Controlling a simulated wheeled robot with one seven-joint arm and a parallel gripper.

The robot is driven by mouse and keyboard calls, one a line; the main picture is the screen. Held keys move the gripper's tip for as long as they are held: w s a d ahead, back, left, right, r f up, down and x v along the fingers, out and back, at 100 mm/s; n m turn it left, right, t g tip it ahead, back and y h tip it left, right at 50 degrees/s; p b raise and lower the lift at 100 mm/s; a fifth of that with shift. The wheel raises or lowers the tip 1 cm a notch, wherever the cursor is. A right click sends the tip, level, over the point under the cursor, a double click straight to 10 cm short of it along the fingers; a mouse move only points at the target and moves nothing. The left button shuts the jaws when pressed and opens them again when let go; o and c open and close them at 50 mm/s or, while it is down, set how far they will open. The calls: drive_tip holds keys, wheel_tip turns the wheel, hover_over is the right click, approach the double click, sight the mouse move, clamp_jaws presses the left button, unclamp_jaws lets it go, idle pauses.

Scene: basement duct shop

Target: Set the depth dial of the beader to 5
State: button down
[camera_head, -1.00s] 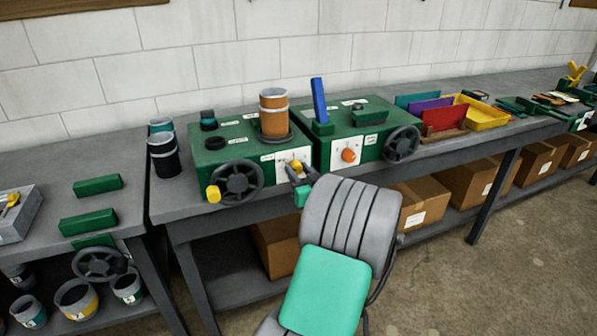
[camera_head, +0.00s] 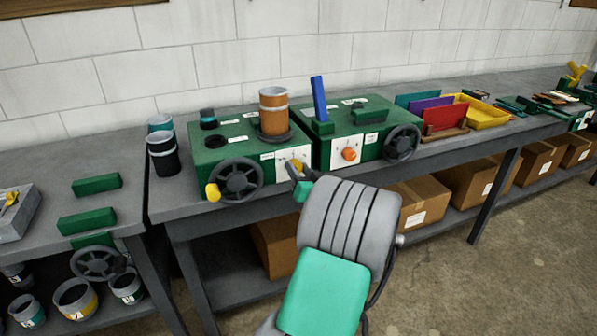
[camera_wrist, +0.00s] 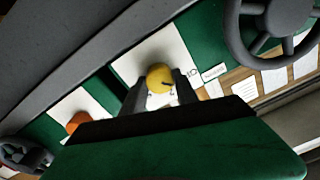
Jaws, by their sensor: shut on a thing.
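The beader is taken to be the left green machine (camera_head: 212,158), which has a white dial plate on its front; its label is too small to read. A yellow dial (camera_head: 296,165) sits on that plate. In the wrist view the yellow dial (camera_wrist: 160,78) shows a dark pointer mark, and its scale numbers cannot be read. My gripper (camera_head: 300,175) is at the front of the plate, with its two fingers (camera_wrist: 160,90) shut on either side of the yellow dial. My gripper partly hides the dial and plate in the head view.
A black handwheel (camera_head: 236,180) with a yellow handle is just left of the dial. A second green machine with an orange dial (camera_head: 348,154) and handwheel (camera_head: 402,142) stands to the right. An orange cylinder (camera_head: 273,110) stands on top of the left machine.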

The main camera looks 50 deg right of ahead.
drive_tip(key=m, duration=0.5)
drive_tip(key=shift+m, duration=0.3)
drive_tip(key=m+p, duration=0.2)
drive_tip(key=m, duration=0.3)
drive_tip(key=shift+m, duration=0.3)
drive_tip(key=m+p, duration=0.3)
drive_tip(key=m, duration=0.2)
drive_tip(key=shift+m, duration=0.3)
drive_tip(key=shift+f+m+p, duration=0.2)
drive_tip(key=shift+m+p, duration=1.3)
drive_tip(key=shift+m, duration=0.7)
drive_tip(key=c, duration=0.9)
unclamp_jaws()
drive_tip(key=shift+c, duration=0.2)
